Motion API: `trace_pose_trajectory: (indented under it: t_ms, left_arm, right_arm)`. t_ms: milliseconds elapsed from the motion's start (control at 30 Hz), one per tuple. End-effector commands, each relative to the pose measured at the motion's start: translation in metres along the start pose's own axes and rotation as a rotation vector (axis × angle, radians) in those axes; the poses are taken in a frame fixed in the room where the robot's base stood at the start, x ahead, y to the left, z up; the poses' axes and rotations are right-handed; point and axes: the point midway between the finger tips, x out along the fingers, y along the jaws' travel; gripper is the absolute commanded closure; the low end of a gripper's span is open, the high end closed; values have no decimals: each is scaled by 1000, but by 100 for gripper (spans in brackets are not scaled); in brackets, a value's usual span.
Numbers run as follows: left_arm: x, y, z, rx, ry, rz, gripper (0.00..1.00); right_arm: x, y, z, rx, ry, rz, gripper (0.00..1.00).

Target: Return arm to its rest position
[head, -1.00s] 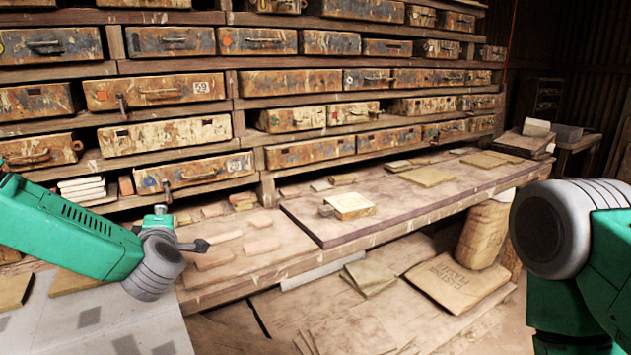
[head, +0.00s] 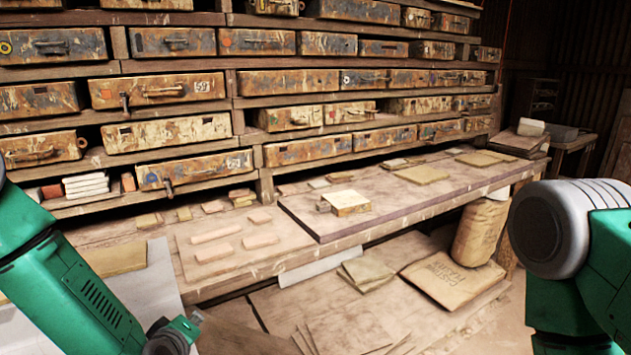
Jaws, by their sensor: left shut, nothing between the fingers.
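My left arm comes in from the lower left, green with a dark grey joint at the bottom edge. My left gripper (head: 197,317) shows only as a small dark tip at the bottom of the head view, shut and empty. It is in front of the bench edge and apart from the tiles and the bench. My right arm shows as a green link with a grey joint at the right edge; its gripper is out of view.
A wooden bench (head: 400,215) carries a yellowish block (head: 346,202) and several loose tiles (head: 214,252). Worn drawers (head: 166,131) fill the shelving behind. A sack (head: 480,232) stands below the bench. A pale sheet (head: 165,285) lies at the lower left.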

Motion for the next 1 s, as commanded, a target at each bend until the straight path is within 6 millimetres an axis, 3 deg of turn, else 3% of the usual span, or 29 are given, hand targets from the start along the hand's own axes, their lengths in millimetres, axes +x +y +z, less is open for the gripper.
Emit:
trace_pose_trajectory:
  t_ms: [33, 100, 233, 400, 500, 600, 700, 1000]
  left_arm:
    - [-12, -28, 28, 84, -85, -43, 100]
    - [-34, -64, 62, 208, -206, -98, 100]
    - [-87, -131, 114, 435, -436, -197, 100]
    - [-170, -209, 150, 694, -727, -316, 100]
    - [-211, -240, 156, 800, -861, -367, 100]
    - [-239, -259, 156, 865, -950, -397, 100]
    - [-253, -270, 154, 893, -997, -411, 100]
    - [-254, -271, 154, 897, -1003, -412, 100]
  right_arm:
    - [0, 0, 0, -1, 0, -1, 100]
    - [0, 0, 0, -1, 0, -1, 100]
    - [0, -1, 0, -2, 0, -1, 100]
    - [0, -1, 0, -2, 0, -1, 100]
    - [0, -1, 0, -1, 0, -1, 100]
    - [0, 0, 0, -1, 0, -1, 100]
    - [0, 0, 0, -1, 0, 0, 100]
    - [0, 0, 0, -1, 0, 0, 100]
